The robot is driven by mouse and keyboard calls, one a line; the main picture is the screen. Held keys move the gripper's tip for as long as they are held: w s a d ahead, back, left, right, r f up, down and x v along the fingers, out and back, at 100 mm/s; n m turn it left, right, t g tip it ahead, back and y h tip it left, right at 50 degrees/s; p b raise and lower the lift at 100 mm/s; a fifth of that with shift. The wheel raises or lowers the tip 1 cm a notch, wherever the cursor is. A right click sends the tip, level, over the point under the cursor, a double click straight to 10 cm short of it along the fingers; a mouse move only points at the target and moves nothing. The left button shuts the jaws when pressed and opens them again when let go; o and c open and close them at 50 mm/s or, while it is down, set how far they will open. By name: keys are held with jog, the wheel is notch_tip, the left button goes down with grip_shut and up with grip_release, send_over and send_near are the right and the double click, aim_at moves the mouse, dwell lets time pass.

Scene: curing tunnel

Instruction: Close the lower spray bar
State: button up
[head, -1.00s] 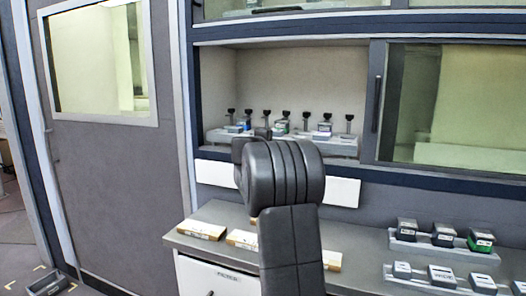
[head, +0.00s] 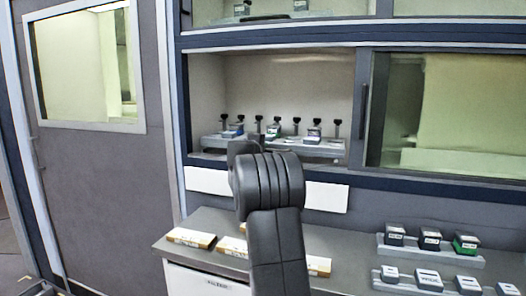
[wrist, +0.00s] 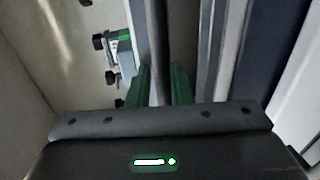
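In the head view, a row of black knobs (head: 297,124) stands on a pale grey rack (head: 325,149) inside the lower lit opening. I cannot tell which part is the lower spray bar. My arm covers part of the area in front of the rack, and my gripper is hidden behind it there. In the wrist view, my gripper (wrist: 161,78) has two green fingers apart, with a long dark bar (wrist: 158,45) running between them. I cannot tell whether they touch it. Several black knobs (wrist: 98,42) show to the left of the fingers.
A glass sliding panel (head: 450,110) with a dark upright handle (head: 363,110) covers the opening's right side. A grey counter (head: 350,262) below carries flat boxes (head: 191,238) and racks of small blocks (head: 428,249). A grey door (head: 90,200) stands left.

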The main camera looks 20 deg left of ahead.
jog(key=shift+s, duration=0.1)
jog(key=b+v, duration=0.2)
jog(key=v, duration=1.1)
jog(key=shift+s, duration=0.35)
jog(key=shift+r, duration=0.15)
jog(key=p+x, duration=0.2)
jog(key=x, duration=1.2)
jog(key=shift+s, duration=0.1)
